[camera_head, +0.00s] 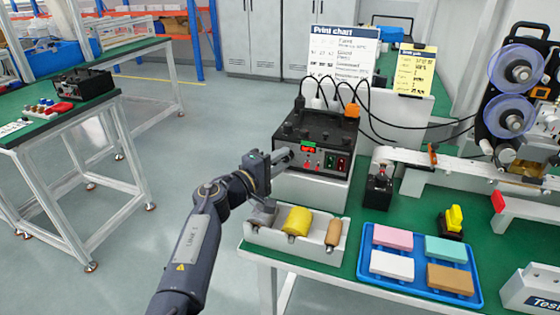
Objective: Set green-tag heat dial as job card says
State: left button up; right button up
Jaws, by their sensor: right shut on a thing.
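A black heat control box (318,143) stands on a white stand on the green bench. Its front panel has a small red display (308,150), with a small green mark by it, and red and dark controls to the right. My right gripper (284,157) is at the left part of this panel, shut on a dial there. The gripper hides most of the dial, so its setting cannot be read. A yellow job card (415,72) stands upright behind the box; its text is too small to read. My left gripper is out of view.
A white print chart (342,54) stands behind the box. Black cables run right from the box. A white tray of handles (262,240) lies below my wrist. A blue tray (363,262) of coloured blocks and a reel machine (515,85) are to the right.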

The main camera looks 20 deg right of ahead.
jog(key=shift+m, duration=0.3)
